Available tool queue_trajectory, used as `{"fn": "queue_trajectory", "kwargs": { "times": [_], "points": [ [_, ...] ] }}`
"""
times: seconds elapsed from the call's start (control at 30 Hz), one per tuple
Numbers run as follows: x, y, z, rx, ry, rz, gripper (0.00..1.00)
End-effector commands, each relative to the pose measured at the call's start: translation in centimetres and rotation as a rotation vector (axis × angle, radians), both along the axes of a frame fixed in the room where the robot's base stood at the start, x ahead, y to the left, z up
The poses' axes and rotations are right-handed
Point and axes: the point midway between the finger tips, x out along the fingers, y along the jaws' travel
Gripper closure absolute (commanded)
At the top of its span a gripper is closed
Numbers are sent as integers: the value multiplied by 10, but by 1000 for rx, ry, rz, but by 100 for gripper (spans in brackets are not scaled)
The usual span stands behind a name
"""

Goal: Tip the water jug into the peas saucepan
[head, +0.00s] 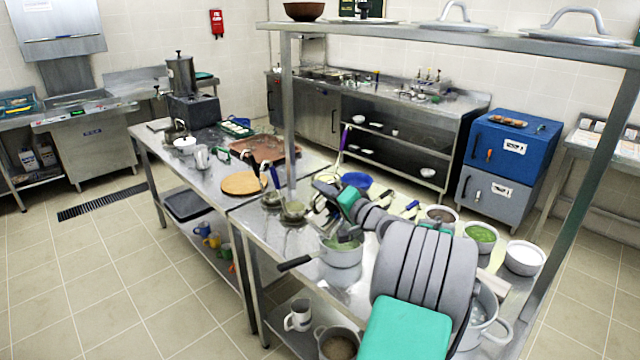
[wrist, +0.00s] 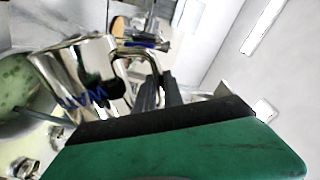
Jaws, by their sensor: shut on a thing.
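The water jug (wrist: 82,72) is shiny metal with blue lettering starting "WAT". It fills the left middle of the wrist view, tilted in that picture. My gripper (wrist: 160,90) is shut on its looped handle. The peas saucepan (head: 341,256) stands on the steel table in the head view, green inside, its dark handle pointing left. Green contents, probably the peas (wrist: 14,92), show at the left edge of the wrist view, beside the jug. In the head view my arm hides most of the jug, and I cannot see water flowing.
White-rimmed tubs, one with green contents (head: 481,237) and one with white (head: 524,257), stand right of my arm. A large metal pot (head: 486,318) is at the lower right. Ladles and a blue bowl (head: 357,181) lie behind. An overhead shelf (head: 450,38) spans the table.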

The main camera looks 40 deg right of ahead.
Motion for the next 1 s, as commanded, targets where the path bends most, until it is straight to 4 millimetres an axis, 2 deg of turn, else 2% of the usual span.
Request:
{"fn": "queue_trajectory", "kwargs": {
  "times": [0.03,0.13,0.67,1.0],
  "points": [
    [0,-3,7,21,-2,0,100],
    [0,-8,8,70,-2,-2,100],
    [0,-57,-9,432,-1,1,100],
    [0,-89,-1,635,1,0,100]
  ]
}}
